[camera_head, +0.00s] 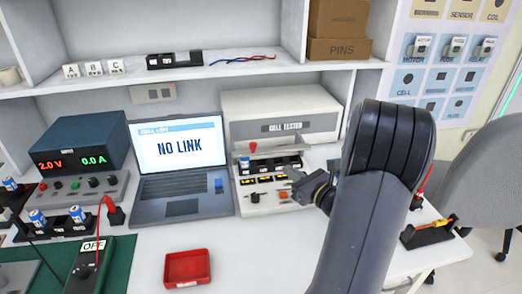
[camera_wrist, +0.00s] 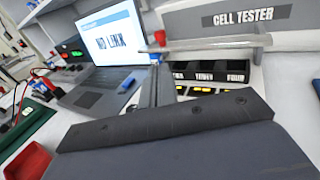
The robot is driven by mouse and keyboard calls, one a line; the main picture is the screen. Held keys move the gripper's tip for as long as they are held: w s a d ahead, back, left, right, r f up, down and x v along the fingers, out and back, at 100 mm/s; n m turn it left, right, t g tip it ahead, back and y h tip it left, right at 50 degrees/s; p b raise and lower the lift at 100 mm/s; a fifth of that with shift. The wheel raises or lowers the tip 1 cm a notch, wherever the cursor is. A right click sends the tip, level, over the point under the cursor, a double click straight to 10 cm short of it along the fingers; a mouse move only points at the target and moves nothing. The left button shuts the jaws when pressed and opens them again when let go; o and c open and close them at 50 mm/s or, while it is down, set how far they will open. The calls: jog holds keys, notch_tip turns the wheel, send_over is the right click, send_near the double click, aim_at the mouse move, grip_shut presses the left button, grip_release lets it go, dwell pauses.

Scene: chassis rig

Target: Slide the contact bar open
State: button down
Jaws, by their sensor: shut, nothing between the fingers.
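The cell tester (camera_head: 280,113) is a white box at the back of the bench; its labelled front also shows in the wrist view (camera_wrist: 245,15). A pale bar (camera_wrist: 210,45), which looks like the contact bar, runs across its front with a red knob (camera_wrist: 159,37) at its left end. The red knob also shows in the head view (camera_head: 252,147). My gripper (camera_head: 291,174) is shut and empty, in front of the tester's right part. In the wrist view its dark body fills the bottom and hides part of the tester. I cannot tell whether it touches the bar.
A laptop (camera_head: 180,165) reading "NO LINK" stands left of the tester. A red tray (camera_head: 187,268) lies on the front of the bench. A power supply (camera_head: 80,145) and a cell holder (camera_head: 55,222) are at left. A shelf (camera_head: 190,75) overhangs the back.

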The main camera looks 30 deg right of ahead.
aim_at(256, 147)
jog(key=shift+w, duration=0.1)
jog(key=w+a, duration=0.1)
jog(key=w, duration=0.8)
jog(key=w+a+p, duration=0.1)
jog(key=w, duration=0.3)
jog(key=shift+w+a+f, duration=0.3)
jog(key=shift+a, duration=0.05)
jog(key=shift+w, duration=0.1)
jog(key=w+d+b, duration=0.2)
jog(key=w, duration=0.4)
jog(key=shift+r, duration=0.15)
jog(key=shift+s, duration=0.1)
